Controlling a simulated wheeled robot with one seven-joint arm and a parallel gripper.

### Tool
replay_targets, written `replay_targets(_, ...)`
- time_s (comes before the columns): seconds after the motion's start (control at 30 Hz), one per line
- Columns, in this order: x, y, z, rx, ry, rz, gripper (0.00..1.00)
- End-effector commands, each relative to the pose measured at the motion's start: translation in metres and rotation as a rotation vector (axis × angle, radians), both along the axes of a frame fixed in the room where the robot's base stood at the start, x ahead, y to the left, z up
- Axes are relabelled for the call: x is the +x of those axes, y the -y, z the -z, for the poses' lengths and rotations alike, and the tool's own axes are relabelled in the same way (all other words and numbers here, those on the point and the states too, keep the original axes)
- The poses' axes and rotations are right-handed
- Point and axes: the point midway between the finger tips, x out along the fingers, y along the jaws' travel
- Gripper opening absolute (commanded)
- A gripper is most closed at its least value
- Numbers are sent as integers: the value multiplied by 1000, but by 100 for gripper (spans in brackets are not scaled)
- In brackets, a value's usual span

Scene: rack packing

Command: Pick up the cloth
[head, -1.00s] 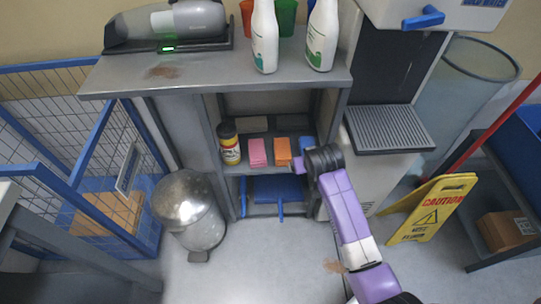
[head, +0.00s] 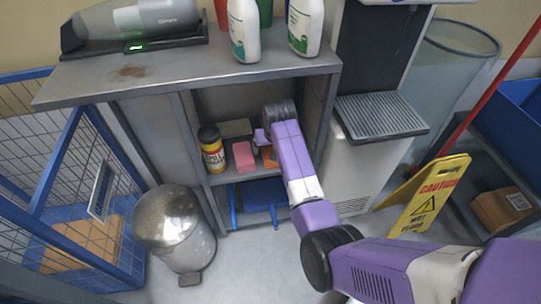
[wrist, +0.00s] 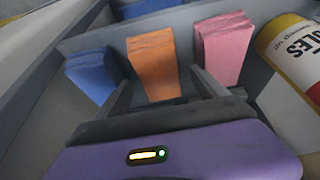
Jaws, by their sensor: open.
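Three folded cloths stand in a row on the upper shelf inside the grey cabinet. The pink cloth (head: 243,158) is clear, and the orange cloth (head: 268,161) is partly covered by my arm. In the wrist view I see the blue cloth (wrist: 91,73), the orange cloth (wrist: 153,64) and the pink cloth (wrist: 223,48). My gripper (wrist: 162,88) is open and empty. Its two fingers point at the orange cloth, with one finger to each side of its near end. I cannot tell whether they touch it. In the head view my arm hides the blue cloth.
A yellow and black bottle (head: 212,148) stands left of the pink cloth and also shows close by in the wrist view (wrist: 292,52). The cabinet top (head: 160,75) overhangs the shelf and carries white bottles (head: 243,30). A metal bin (head: 176,228) and yellow caution sign (head: 427,197) flank the cabinet.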

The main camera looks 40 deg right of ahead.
Motion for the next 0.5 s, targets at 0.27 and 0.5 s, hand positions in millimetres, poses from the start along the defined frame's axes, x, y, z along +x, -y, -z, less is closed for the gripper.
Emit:
replay_targets(0.27,7,5,21,0,0,-1,82)
replay_targets(0.5,7,5,21,0,0,-1,82)
